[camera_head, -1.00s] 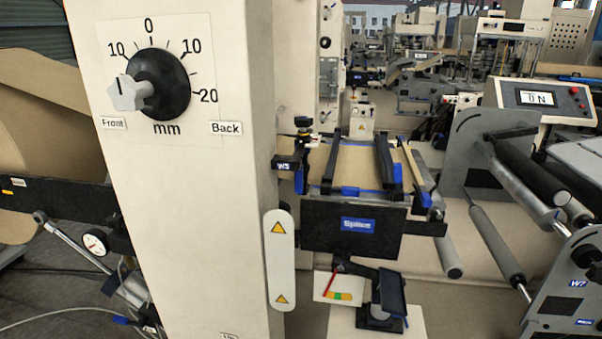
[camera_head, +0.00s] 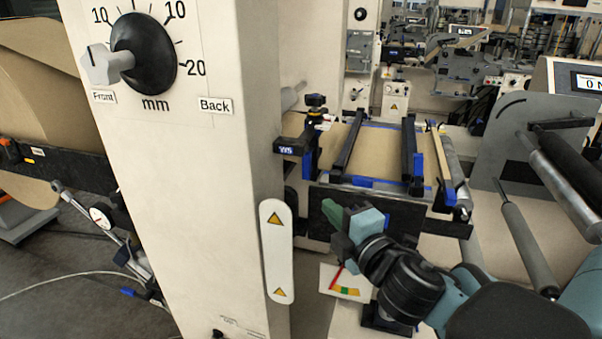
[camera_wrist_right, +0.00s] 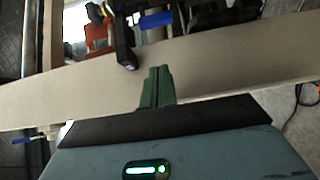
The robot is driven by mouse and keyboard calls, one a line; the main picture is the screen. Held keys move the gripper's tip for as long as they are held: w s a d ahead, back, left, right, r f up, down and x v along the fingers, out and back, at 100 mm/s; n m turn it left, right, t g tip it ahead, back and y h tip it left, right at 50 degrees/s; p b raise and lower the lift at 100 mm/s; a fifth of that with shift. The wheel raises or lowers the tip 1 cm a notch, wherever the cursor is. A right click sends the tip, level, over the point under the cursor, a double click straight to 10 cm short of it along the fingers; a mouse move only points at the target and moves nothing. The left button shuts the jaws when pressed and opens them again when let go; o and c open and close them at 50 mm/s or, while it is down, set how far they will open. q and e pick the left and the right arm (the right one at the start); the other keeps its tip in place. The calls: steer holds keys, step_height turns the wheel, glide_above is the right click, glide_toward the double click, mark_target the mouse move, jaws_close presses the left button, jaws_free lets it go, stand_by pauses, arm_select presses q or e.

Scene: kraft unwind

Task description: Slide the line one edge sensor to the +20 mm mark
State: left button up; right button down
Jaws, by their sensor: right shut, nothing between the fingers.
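On the cream column, a black dial (camera_head: 150,55) with a pale grey pointer knob (camera_head: 105,65) sits over a mm scale marked Front and Back. The pointer aims left, towards Front. Beside the column, a small black unit with a blue label (camera_head: 292,147) and a knob on top stands at the left edge of the brown web; I cannot tell for sure that it is the edge sensor. My right gripper (camera_head: 332,212) is shut and empty in front of the black splice table, below that unit. Its green fingers also show in the right wrist view (camera_wrist_right: 158,85). My left gripper is out of view.
The splice table (camera_head: 380,150) carries brown web under black bars. Rollers (camera_head: 528,245) and a grey side plate stand at the right. A white plate with warning triangles (camera_head: 276,250) is on the column.

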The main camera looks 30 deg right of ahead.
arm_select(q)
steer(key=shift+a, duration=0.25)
arm_select(e)
steer(key=shift+a, duration=0.15)
steer(key=b, duration=0.1)
glide_toward(303, 167)
steer(key=w+a, duration=0.3)
steer(key=shift+w+d+r, duration=0.1)
steer(key=shift+w+d, duration=0.95)
steer(key=shift+d, duration=0.15)
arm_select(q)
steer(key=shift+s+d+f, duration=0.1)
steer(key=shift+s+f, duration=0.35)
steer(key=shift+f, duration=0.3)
arm_select(e)
steer(key=shift+w+d, duration=0.4)
